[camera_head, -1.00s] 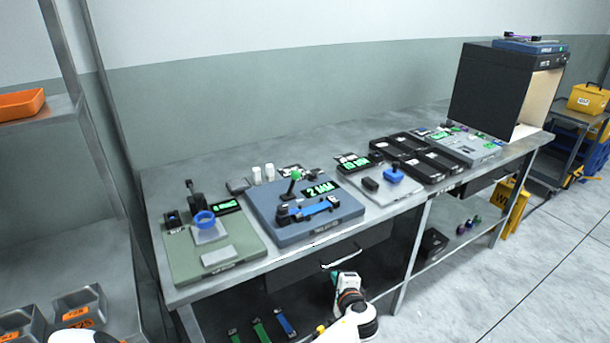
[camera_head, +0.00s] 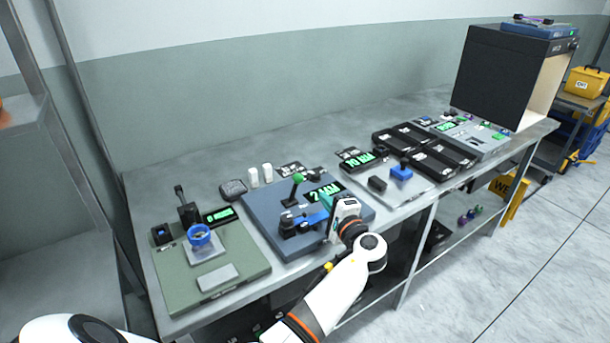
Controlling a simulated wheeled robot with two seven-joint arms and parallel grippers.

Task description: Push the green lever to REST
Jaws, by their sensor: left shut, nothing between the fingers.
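The green lever (camera_head: 298,178) is a green knob on a dark stem. It stands tilted on the blue-grey unit (camera_head: 262,208) in the middle of the bench. A lit green display (camera_head: 323,192) is to its right, partly hidden by my gripper. A blue strap piece (camera_head: 312,221) lies across the front of the unit, at a dark clamp (camera_head: 291,223). My left gripper (camera_head: 328,203) is shut and empty. It appears over the right part of the unit, to the right of the lever and apart from it. My right gripper is not in view.
A green unit with a blue ring (camera_head: 199,235) stands to the left. A grey plate with a blue block (camera_head: 401,173) and black trays (camera_head: 442,158) stand to the right. White bottles (camera_head: 266,172) stand behind the blue-grey unit.

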